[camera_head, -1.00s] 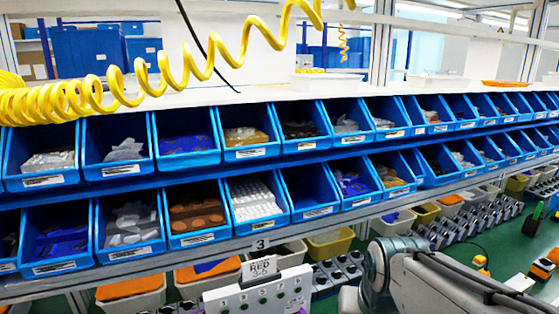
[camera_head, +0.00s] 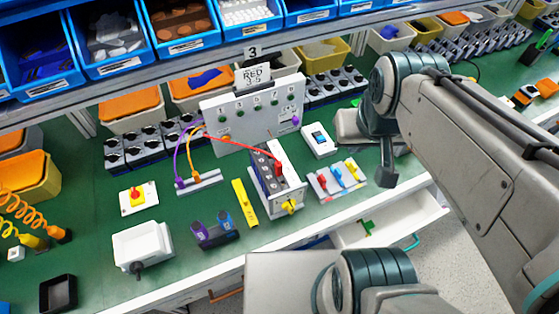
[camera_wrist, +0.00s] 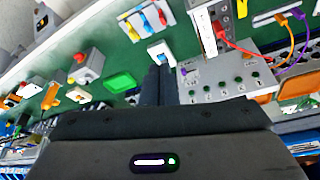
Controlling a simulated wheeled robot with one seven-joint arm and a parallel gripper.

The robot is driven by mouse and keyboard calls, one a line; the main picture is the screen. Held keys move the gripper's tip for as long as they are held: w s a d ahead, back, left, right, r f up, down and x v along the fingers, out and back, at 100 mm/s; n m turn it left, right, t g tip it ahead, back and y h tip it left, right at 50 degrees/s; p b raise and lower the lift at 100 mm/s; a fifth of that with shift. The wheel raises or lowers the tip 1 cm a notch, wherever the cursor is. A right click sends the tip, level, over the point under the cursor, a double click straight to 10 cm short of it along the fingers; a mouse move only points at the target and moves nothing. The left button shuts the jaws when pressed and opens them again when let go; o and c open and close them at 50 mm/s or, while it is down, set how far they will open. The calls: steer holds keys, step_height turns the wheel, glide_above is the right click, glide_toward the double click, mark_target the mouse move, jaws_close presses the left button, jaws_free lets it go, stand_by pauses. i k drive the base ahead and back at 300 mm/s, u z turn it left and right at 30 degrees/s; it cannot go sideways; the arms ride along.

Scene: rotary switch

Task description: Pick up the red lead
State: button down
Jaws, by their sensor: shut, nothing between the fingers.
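The red lead (camera_head: 240,143) runs from a red plug standing in the rotary-switch block (camera_head: 289,197) leftward to the front of the upright white panel (camera_head: 222,132), near the orange and purple leads. Its left end is too small to make out. In the wrist view the red lead (camera_wrist: 237,47) shows at upper right, with its red plug in the block. My gripper (camera_wrist: 158,72) is shut and empty. In the wrist view its fingertips appear near the white-and-blue switch, left of the red lead and apart from it. In the head view my arm comes in from the right.
The white-and-blue switch (camera_head: 319,139) stands right of the block. A tray of coloured plugs (camera_head: 323,188) lies in front of it. The purple lead (camera_head: 178,155) and orange lead (camera_head: 190,155) arch left of the red one. An open drawer (camera_head: 400,222) juts out below the bench.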

mark_target(278, 169)
steer(key=z, duration=1.2)
steer(key=k, duration=0.8)
steer(key=u, duration=0.75)
steer(key=i, duration=0.5)
steer(key=u, duration=0.05)
